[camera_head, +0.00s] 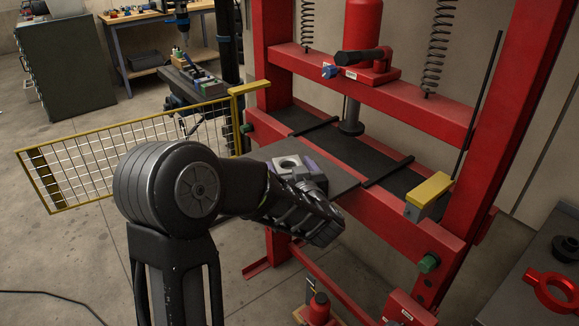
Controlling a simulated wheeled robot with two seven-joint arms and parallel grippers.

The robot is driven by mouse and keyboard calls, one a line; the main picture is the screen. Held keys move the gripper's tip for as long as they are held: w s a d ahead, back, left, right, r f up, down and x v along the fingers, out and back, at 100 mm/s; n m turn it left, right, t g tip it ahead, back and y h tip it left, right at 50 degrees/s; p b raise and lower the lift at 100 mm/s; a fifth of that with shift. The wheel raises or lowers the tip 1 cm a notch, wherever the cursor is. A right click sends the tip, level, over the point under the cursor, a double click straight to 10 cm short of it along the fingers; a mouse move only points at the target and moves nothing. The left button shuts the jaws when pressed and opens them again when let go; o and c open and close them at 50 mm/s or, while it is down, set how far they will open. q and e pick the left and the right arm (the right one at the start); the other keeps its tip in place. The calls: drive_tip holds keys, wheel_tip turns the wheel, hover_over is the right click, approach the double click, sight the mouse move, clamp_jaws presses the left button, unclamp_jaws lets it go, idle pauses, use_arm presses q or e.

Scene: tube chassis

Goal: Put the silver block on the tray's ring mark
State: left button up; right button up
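The silver block (288,162) is a small grey block with a round hole in its upper face, at the middle of the head view. My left gripper (292,169) is around it, with purplish finger pads at its sides, and looks shut on it. The wrist and forearm hide the block's near lower part. A flat dark grey tray (339,181) projects from the front of the red press, right beside and behind the block. I cannot tell whether block and tray touch. No ring mark is visible on the bare part of the tray. My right gripper is out of view.
The red press frame (482,125) rises behind, with its ram (351,117) over the dark bed. A yellow mesh guard (100,160) stands open at left. A yellow-topped box (428,192) sits at the press's right. A bench with a red ring (552,292) is at lower right.

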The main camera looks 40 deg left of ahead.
use_arm(q)
drive_tip(key=shift+s+a+f, duration=0.1)
drive_tip(key=shift+s+f, duration=0.05)
drive_tip(key=shift+f, duration=0.1)
drive_tip(key=shift+a+r+p, duration=0.1)
drive_tip(key=shift+r+p, duration=0.35)
drive_tip(key=shift+r, duration=0.1)
drive_tip(key=v, duration=1)
drive_tip(key=shift+r, duration=0.1)
drive_tip(key=shift+s+d+b, duration=0.1)
drive_tip(key=shift+d+b, duration=0.45)
drive_tip(key=shift+b, duration=0.25)
drive_tip(key=shift+s+d+r, duration=0.1)
drive_tip(key=shift+s+d, duration=0.25)
drive_tip(key=shift+s, duration=0.05)
